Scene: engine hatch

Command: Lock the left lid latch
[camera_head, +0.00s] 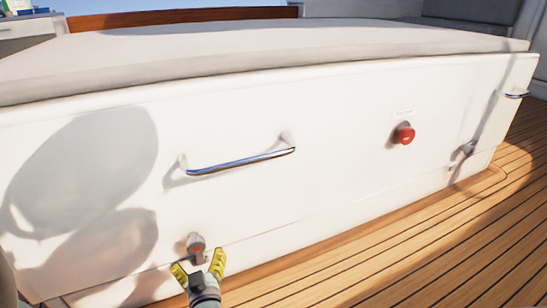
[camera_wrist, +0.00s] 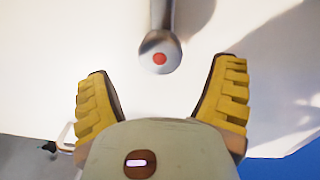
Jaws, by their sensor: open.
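The left lid latch (camera_head: 196,246) is a small grey metal knob with a red dot, low on the white hatch front. In the wrist view the latch (camera_wrist: 160,52) shows as a metal lever with a rounded end and red dot, pointing down between and beyond my fingertips. My gripper (camera_head: 198,268), with yellow ridged fingers, is just below and in front of the latch. In the wrist view my gripper (camera_wrist: 160,85) is open and empty. I see no contact with the latch. The white lid (camera_head: 340,160) is down flat against its base.
A chrome handle (camera_head: 240,162) sits above the latch. A red button (camera_head: 403,134) is to its right. A second latch (camera_head: 468,149) is near the right end, with another chrome handle (camera_head: 517,94) on the side. Teak deck (camera_head: 380,262) in front is clear.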

